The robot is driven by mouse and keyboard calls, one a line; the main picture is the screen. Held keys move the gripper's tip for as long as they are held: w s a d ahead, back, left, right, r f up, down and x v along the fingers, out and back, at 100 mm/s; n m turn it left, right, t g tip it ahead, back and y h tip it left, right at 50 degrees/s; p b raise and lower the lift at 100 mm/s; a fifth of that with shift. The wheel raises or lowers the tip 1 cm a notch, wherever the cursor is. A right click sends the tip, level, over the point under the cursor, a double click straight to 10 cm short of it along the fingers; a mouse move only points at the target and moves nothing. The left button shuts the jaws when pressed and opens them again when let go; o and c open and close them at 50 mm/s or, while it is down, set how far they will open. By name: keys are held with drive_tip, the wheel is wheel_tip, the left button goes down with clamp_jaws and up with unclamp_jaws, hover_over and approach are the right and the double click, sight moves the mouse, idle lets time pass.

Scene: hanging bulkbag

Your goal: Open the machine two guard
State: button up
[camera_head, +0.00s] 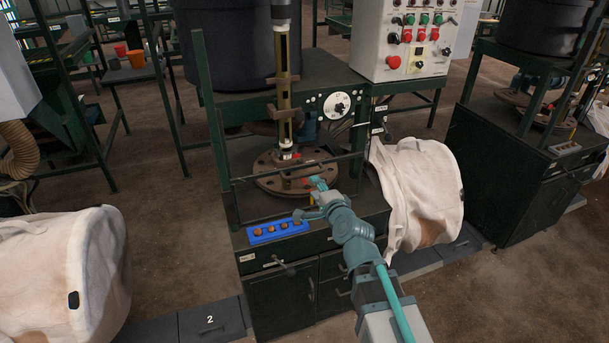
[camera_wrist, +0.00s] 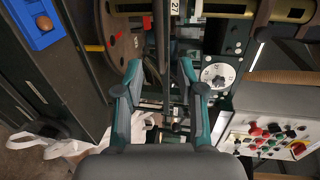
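Machine two (camera_head: 300,180), with a "2" on the floor plate (camera_head: 210,322) before it, stands at the middle of the head view. Its guard (camera_head: 250,177) appears as a thin dark bar frame across the front of the round brown plate (camera_head: 268,184). It looks closed. My gripper (camera_head: 316,184) is in front of the guard near its middle, pointing at the machine. In the wrist view my gripper (camera_wrist: 161,68) has its two teal fingers apart with nothing held. A dark bar (camera_wrist: 163,35) lies between and beyond the fingertips; contact cannot be told.
A blue button box (camera_head: 277,232) sits on the machine's front edge, below left of my gripper. White bulk bags stand at right (camera_head: 425,190) and left (camera_head: 70,270). A control panel (camera_head: 415,40) and a dial (camera_head: 337,105) are behind.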

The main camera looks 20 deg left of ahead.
sight(306, 175)
drive_tip(key=p+x, duration=0.1)
drive_tip(key=x, duration=0.9)
drive_tip(key=shift+w+f, duration=0.15)
clamp_jaws()
